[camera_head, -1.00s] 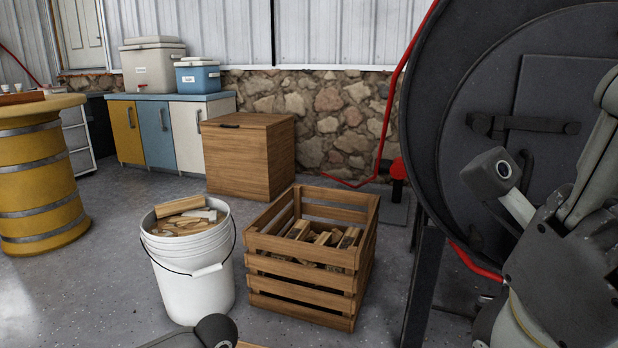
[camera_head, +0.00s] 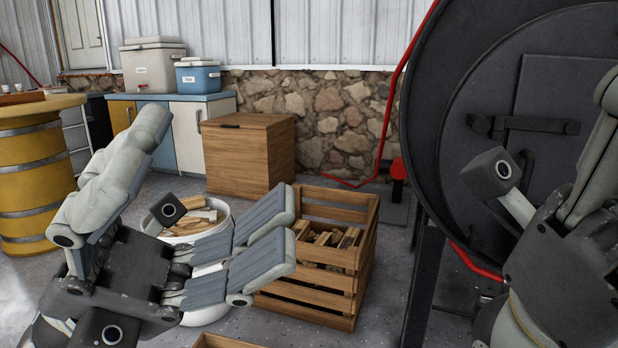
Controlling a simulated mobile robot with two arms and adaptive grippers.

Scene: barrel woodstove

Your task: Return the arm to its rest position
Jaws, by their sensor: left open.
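My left gripper (camera_head: 214,182) is at the lower left of the head view. Its grey fingers are spread wide, with nothing between them. It stands in front of the white bucket of split wood (camera_head: 208,215) and hides most of it. Its two right-hand fingers overlap the left side of the slatted wooden crate (camera_head: 318,294) in the picture. My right gripper (camera_head: 560,195) is at the right edge, in front of the dark round stove, and is partly cut off. Its fingers do not show clearly enough to tell their state.
The large dark barrel stove (camera_head: 470,70) with a latched door fills the right side. A closed wooden box (camera_head: 250,158) stands by the stone wall. A yellow barrel table (camera_head: 30,180) stands at the left. A wooden edge (camera_head: 222,341) shows at the bottom.

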